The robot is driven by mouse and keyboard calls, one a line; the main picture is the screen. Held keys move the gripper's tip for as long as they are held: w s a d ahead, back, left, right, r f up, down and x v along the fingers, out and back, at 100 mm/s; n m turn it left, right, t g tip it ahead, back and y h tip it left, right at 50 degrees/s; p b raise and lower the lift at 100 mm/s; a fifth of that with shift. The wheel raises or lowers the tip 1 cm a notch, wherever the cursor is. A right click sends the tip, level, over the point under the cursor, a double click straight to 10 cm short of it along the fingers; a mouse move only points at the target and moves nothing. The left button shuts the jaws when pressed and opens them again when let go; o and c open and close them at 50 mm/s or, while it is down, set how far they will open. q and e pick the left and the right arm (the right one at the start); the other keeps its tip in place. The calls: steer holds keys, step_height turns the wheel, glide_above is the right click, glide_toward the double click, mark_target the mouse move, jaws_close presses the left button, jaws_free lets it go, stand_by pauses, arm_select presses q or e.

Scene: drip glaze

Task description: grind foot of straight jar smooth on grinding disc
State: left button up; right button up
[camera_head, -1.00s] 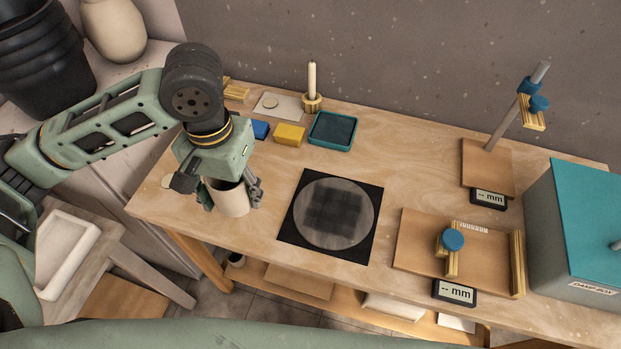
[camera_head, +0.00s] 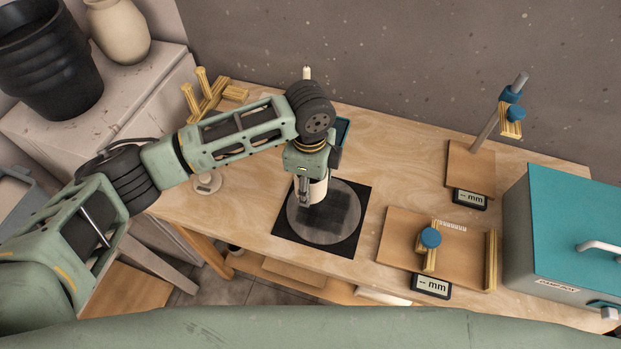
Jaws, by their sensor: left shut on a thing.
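The cream straight jar (camera_head: 318,190) is held upright in my left gripper (camera_head: 306,192), which is shut on it. The jar is over the upper left part of the round grey grinding disc (camera_head: 330,228), which has a darker square patch and lies on a black square mat (camera_head: 286,224). I cannot tell whether the jar's foot touches the disc. The gripper hides part of the jar. My right gripper is not in view.
A wooden gauge board (camera_head: 400,236) with a blue knob and mm display stands right of the disc. Behind it is a gauge stand (camera_head: 470,168). A teal-lidded damp box (camera_head: 565,225) fills the right end. A wooden rack (camera_head: 212,92) stands at the back left.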

mark_target(337, 212)
arm_select(q)
steer(key=shift+f+b, duration=0.6)
steer(key=shift+f, duration=0.05)
step_height(337, 212, down, 4)
steer(key=b, duration=0.4)
steer(key=shift+f+b, duration=0.15)
steer(key=shift+b, duration=0.25)
steer(key=shift+s+d+r+p, duration=0.15)
steer(key=shift+d+r+p, duration=0.25)
steer(key=shift+d+p, duration=0.15)
steer(key=d, duration=0.2)
steer(key=s+d, duration=0.1)
steer(key=d, duration=0.1)
steer(key=shift+s+f+p, duration=0.2)
steer(key=shift+p, duration=0.15)
steer(key=shift+s+d+f, duration=0.15)
steer(key=shift+s+d, duration=0.05)
steer(key=shift+d, duration=0.6)
steer(key=shift+f+p, duration=0.1)
steer(key=shift+p, duration=0.2)
steer(key=shift+f, duration=0.65)
